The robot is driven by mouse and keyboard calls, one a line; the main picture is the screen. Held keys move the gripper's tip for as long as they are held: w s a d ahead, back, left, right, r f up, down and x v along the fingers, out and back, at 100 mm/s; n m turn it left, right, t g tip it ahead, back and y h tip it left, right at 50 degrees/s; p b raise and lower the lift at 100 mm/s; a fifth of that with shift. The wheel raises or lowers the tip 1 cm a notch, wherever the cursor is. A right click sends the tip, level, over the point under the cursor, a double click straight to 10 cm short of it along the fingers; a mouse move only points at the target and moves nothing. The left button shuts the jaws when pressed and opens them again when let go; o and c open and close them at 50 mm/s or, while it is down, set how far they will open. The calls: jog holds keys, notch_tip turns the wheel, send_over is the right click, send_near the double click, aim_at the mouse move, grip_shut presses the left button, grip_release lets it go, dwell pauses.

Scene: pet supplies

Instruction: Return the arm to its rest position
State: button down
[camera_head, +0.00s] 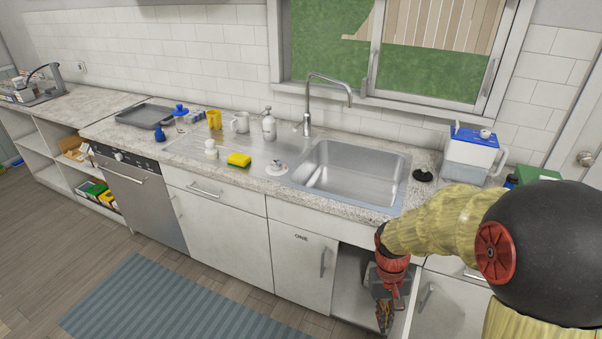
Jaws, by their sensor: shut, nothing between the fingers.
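My gripper (384,312) hangs at the end of my arm at the lower right, pointing down. It is in front of the open cabinet (348,285) below the sink, lower than the counter edge. Its fingers are shut and I see nothing held between them. My arm (440,222) comes in from the right edge, bends down at the wrist, and hides part of the counter and cabinets behind it.
The counter holds a sink (350,172), a yellow sponge (238,159), a soap dispenser (269,125), mugs, a dark tray (145,115) and a blue-lidded container (472,152). A striped rug (165,300) lies on the open floor at the left.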

jog(key=s+a+r+t, duration=0.1)
jog(key=s+r+t, duration=0.1)
jog(key=s+r, duration=0.2)
jog(key=s+a+r+t, duration=0.1)
jog(key=s+r+t, duration=0.2)
jog(key=r, duration=0.8)
jog(key=s+r+t, duration=0.2)
jog(key=s+r, duration=0.4)
jog(key=r, duration=0.2)
jog(key=shift+s+a+r+y, duration=0.15)
jog(key=shift+a+r+y, duration=0.15)
jog(key=shift+a, duration=0.1)
